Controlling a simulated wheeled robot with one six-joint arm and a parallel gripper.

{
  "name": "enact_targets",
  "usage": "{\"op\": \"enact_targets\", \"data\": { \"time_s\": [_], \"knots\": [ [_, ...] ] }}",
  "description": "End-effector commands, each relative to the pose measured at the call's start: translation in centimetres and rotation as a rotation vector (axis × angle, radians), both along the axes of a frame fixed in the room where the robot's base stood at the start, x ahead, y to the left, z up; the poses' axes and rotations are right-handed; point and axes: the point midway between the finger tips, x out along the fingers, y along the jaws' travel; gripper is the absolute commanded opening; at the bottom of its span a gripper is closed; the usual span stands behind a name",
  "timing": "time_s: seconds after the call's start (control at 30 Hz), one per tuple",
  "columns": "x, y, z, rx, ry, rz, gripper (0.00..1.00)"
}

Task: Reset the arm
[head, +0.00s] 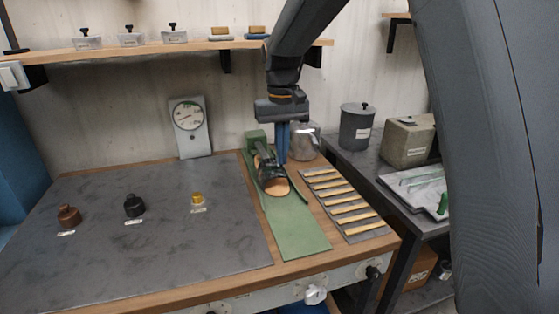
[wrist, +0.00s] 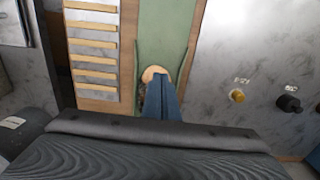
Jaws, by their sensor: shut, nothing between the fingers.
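My gripper (head: 283,160) hangs pointing down above the workbench in the head view, with its blue fingers together and nothing between them. Its blue fingers also show in the wrist view (wrist: 161,98).
A rack of pale strips (head: 345,209) lies right of the mat. A dial gauge (head: 188,117) and glass jar (head: 306,143) stand behind. A shelf (head: 130,52) runs above.

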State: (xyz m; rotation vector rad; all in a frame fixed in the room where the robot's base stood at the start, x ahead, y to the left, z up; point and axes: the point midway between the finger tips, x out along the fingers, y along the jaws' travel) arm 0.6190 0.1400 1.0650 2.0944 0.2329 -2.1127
Motion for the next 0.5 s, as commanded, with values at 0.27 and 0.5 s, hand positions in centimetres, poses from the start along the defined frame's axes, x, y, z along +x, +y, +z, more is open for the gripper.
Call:
{"op": "enact_targets", "data": {
  "time_s": [0.27, 0.5],
  "knots": [
    [-5.9, -5.4, -2.8, 0.004, -0.023, -0.068, 0.00],
    [-16.2, -11.2, -7.3, 0.010, -0.064, -0.156, 0.00]
  ]
}}
